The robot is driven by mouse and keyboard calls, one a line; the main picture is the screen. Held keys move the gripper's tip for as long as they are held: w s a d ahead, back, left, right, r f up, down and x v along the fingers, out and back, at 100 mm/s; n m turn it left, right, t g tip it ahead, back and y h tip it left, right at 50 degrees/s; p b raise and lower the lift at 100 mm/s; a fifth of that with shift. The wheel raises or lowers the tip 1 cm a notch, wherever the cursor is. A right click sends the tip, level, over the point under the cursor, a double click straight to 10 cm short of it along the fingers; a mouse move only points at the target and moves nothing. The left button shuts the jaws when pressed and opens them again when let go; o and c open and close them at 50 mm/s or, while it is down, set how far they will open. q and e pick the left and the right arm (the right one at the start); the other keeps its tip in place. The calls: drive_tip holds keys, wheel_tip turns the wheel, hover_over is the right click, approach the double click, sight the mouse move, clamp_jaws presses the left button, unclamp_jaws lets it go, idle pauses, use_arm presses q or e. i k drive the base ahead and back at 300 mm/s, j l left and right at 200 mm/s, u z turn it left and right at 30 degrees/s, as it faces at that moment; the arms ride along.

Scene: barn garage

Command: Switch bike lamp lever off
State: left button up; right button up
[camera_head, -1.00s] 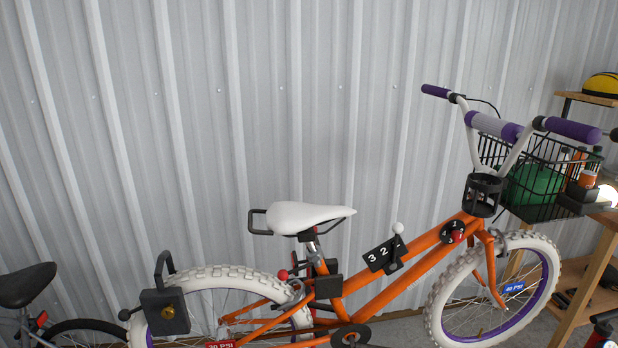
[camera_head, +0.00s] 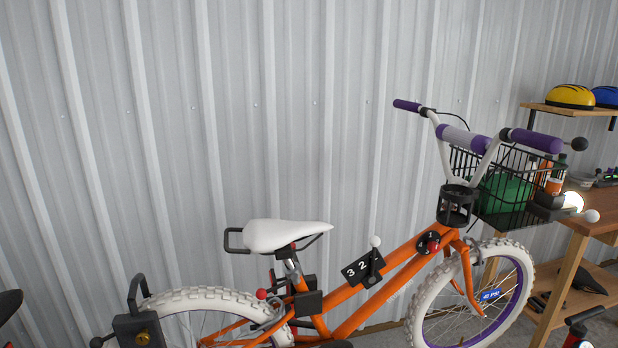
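An orange bike (camera_head: 385,289) with white tyres stands along the metal wall, its handlebar to the right. A lit bike lamp (camera_head: 573,201) glows at the front of the black basket (camera_head: 518,213). A lever with a white ball (camera_head: 591,215) sticks out just below and right of the lamp. A dark box (camera_head: 546,202) sits behind the lamp. Neither of my grippers is in view.
A wooden workbench (camera_head: 603,226) stands right of the front wheel, close to the lamp. A shelf (camera_head: 570,109) above holds yellow (camera_head: 571,96) and blue (camera_head: 607,96) helmets. A plate with numbers (camera_head: 359,269) and a white-knobbed shifter (camera_head: 375,242) are on the frame.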

sight(592, 215)
drive_tip(key=z, duration=1.45)
